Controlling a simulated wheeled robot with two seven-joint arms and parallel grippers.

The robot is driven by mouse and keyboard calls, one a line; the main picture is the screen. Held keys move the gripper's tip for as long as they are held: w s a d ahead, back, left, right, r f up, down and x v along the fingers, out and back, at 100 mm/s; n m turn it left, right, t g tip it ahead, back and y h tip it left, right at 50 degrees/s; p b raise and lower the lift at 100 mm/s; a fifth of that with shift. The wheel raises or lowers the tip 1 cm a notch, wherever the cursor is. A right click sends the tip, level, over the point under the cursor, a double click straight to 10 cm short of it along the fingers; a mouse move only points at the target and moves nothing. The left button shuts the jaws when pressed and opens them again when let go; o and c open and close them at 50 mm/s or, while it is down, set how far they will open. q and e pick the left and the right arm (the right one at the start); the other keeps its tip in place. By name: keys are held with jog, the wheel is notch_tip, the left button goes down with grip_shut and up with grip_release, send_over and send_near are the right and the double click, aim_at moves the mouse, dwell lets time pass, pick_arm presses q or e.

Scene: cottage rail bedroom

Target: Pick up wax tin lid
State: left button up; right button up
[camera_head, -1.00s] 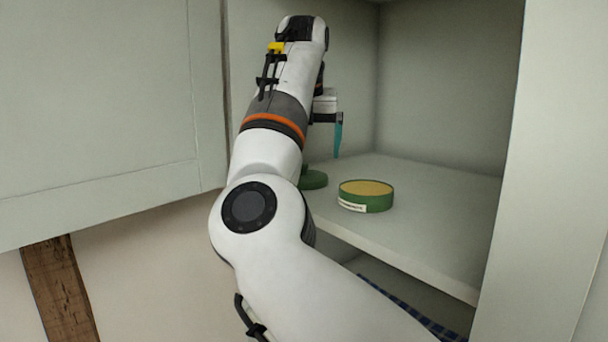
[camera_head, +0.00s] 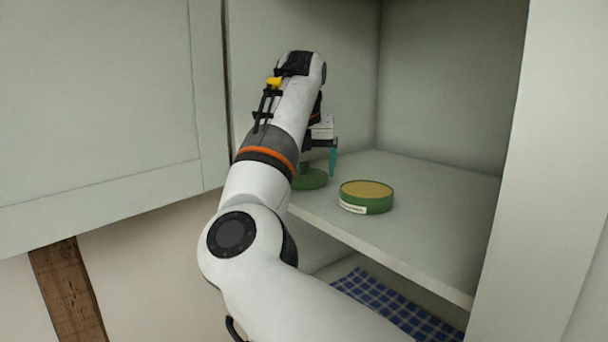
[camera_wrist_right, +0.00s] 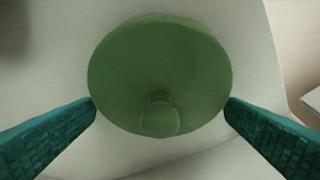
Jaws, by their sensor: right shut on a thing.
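The wax tin lid (camera_head: 313,180) is a round green disc with a small knob, at shelf height on the left and partly hidden by my right arm. In the right wrist view the lid (camera_wrist_right: 160,65) fills the middle, with its knob toward the bottom. My right gripper (camera_wrist_right: 161,106) has its two teal fingers at opposite sides of the lid's edge and is shut on it. In the head view one teal finger of the right gripper (camera_head: 332,163) shows just above the lid's right side. The green wax tin (camera_head: 366,204), with tan contents and a pale label, stands to the right. My left gripper is out of view.
The pale cupboard shelf (camera_head: 430,225) has free room right of and behind the tin. A side panel (camera_head: 545,170) bounds it on the right, a cupboard door (camera_head: 100,100) is at the left. A blue checked cloth (camera_head: 395,303) lies below.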

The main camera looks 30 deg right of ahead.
aim_at(305, 162)
jog(key=shift+d+r, duration=0.1)
jog(key=shift+r, duration=0.45)
notch_tip(305, 162, up, 8)
jog(key=shift+f, duration=0.1)
jog(key=shift+r, duration=0.3)
jog(key=shift+s+d+r, duration=0.15)
jog(key=shift+s+r, duration=0.05)
jog(key=shift+s, duration=0.1)
jog(key=shift+m, duration=0.4)
jog(key=s, duration=0.5)
jog(key=s+d+f+b, duration=0.1)
jog(key=s, duration=0.3)
jog(key=s+d+b, duration=0.1)
jog(key=s, duration=0.4)
jog(key=shift+s+f, duration=0.25)
jog(key=shift+s, duration=0.1)
